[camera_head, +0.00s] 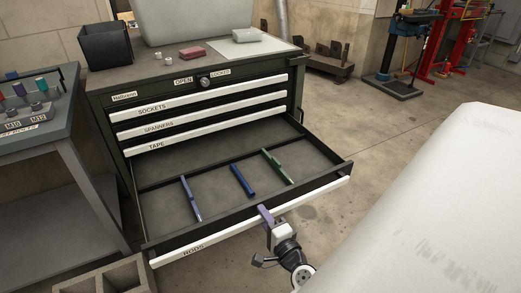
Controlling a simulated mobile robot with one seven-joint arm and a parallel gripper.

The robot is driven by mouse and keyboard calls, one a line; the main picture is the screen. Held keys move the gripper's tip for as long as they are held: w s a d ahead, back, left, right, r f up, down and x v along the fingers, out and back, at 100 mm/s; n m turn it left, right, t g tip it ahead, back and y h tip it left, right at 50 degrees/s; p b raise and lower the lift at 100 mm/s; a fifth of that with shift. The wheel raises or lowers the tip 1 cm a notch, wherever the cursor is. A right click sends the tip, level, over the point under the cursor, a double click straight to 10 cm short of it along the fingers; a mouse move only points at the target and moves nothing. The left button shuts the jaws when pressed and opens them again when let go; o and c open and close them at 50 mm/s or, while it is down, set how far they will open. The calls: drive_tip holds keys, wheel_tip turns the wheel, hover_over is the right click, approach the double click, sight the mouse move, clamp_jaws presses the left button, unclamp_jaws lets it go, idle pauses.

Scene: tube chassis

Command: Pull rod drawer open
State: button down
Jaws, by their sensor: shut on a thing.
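The rod drawer (190,252) is the lowest drawer of the dark tool cabinet, labelled RODS on its white front strip. It stands pulled out, with its dark inside showing. Two blue rods (191,198) (242,180) and a green rod (277,166) lie inside it. My gripper (266,216) is at the middle of the drawer's front edge, shut on the front strip. The exact contact of the fingers behind the strip is partly hidden.
Closed drawers (160,108) labelled SOCKETS, SPANNERS and TAPE sit above. A large white surface (440,210) fills the right foreground.

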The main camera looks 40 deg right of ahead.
drive_tip(key=c, duration=1.2)
unclamp_jaws()
drive_tip(key=shift+o, duration=0.2)
drive_tip(key=b+v, duration=0.1)
drive_tip(key=v, duration=0.6)
drive_tip(key=shift+s, duration=0.25)
drive_tip(key=shift+a, duration=0.1)
